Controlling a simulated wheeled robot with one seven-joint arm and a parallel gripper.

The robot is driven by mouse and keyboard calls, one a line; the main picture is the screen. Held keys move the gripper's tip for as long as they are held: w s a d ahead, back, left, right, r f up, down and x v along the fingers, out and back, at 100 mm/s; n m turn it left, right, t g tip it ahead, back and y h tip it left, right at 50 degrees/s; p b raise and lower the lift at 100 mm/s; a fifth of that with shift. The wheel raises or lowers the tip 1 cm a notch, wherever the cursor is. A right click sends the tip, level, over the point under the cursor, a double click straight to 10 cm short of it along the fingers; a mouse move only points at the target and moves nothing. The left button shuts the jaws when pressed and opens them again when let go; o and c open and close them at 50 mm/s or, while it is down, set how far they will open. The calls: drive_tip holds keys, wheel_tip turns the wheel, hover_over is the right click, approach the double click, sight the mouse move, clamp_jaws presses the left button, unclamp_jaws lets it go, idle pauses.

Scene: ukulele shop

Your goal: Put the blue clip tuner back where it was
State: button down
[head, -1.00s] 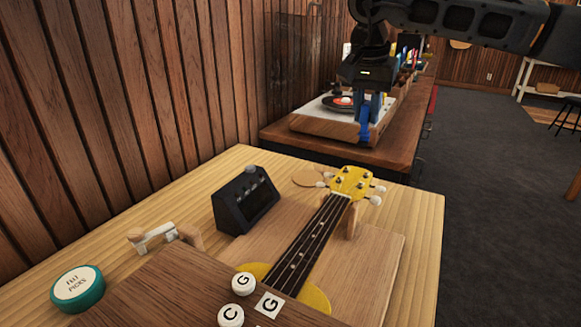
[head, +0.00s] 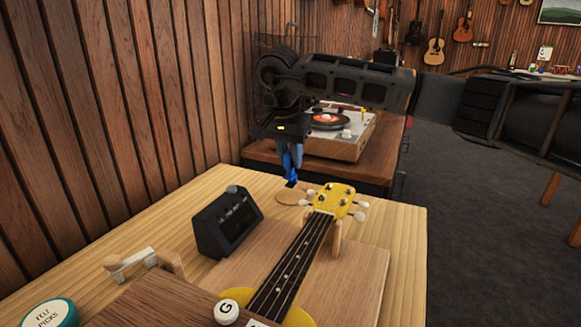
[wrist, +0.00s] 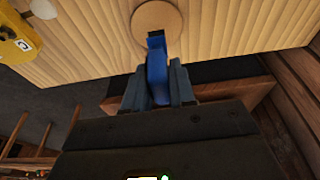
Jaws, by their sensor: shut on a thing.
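My gripper (head: 291,165) is shut on the blue clip tuner (head: 290,179) and holds it upright over the far end of the light wooden bench. In the head view the tuner's dark lower end is just above or at a small round wooden disc (head: 294,197); I cannot tell if they touch. In the wrist view the blue tuner (wrist: 157,70) sits between the fingers, its tip overlapping the near edge of the disc (wrist: 152,14). The disc looks otherwise bare.
A yellow-headed ukulele (head: 334,198) lies on a neck support right of the disc. A dark box with a small screen (head: 228,222) stands left. A teal felt picks tin (head: 48,314) and a white clamp-like tool (head: 130,263) are nearer. A turntable (head: 340,130) sits behind.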

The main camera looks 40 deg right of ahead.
drive_tip(key=shift+f, duration=1.35)
drive_tip(key=shift+f, duration=0.1)
drive_tip(key=c, duration=0.9)
unclamp_jaws()
drive_tip(key=v, duration=1.2)
drive_tip(key=shift+p, duration=0.4)
drive_tip(key=shift+r, duration=0.25)
